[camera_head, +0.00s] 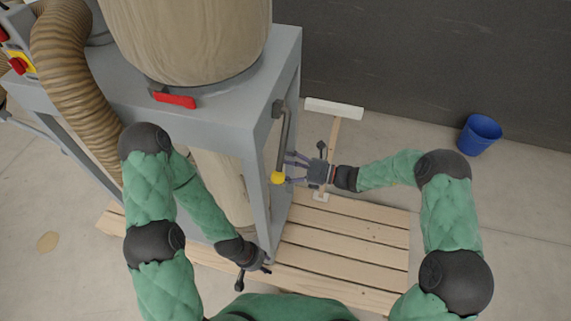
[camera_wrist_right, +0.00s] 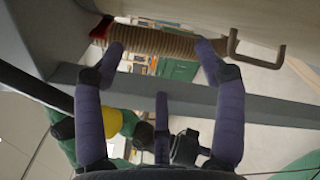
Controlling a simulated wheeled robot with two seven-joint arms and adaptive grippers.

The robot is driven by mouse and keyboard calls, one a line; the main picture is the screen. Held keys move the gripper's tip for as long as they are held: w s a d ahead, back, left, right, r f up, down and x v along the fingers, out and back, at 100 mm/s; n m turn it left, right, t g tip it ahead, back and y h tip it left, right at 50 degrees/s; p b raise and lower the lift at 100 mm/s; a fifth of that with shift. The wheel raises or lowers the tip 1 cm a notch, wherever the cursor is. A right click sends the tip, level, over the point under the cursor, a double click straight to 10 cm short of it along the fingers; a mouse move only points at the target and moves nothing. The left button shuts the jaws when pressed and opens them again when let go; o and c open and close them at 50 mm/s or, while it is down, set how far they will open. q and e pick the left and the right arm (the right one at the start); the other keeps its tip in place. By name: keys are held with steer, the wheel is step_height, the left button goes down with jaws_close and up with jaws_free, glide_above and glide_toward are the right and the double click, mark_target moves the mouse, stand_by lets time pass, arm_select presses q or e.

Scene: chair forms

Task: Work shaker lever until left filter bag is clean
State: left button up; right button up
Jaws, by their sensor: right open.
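The shaker lever (camera_head: 285,140) is a grey bar on the right side of the grey collector frame, hanging down to a yellow knob (camera_head: 278,178). A large beige filter bag (camera_head: 190,40) stands on top of the frame; whether it is the left one I cannot tell. My right gripper (camera_head: 290,167) is open and empty, its fingertips close to the lever just above the knob; contact is unclear. In the right wrist view its spread fingers (camera_wrist_right: 161,48) have nothing between them. My left gripper (camera_head: 256,274) is low by the frame's front leg, its fingers too small to judge.
A ribbed hose (camera_head: 62,70) runs down the frame's left side. A red latch (camera_head: 174,99) sits below the bag. A wooden pallet (camera_head: 345,235) lies on the floor, with a white-headed broom (camera_head: 334,108) beyond it. A blue bucket (camera_head: 479,135) stands by the wall.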

steer(key=s+d+p, duration=0.1)
steer(key=s+d, duration=0.1)
steer(key=d, duration=0.7)
steer(key=shift+d+p, duration=0.35)
steer(key=shift+d, duration=0.05)
steer(key=shift+f, duration=0.1)
stand_by(0.3)
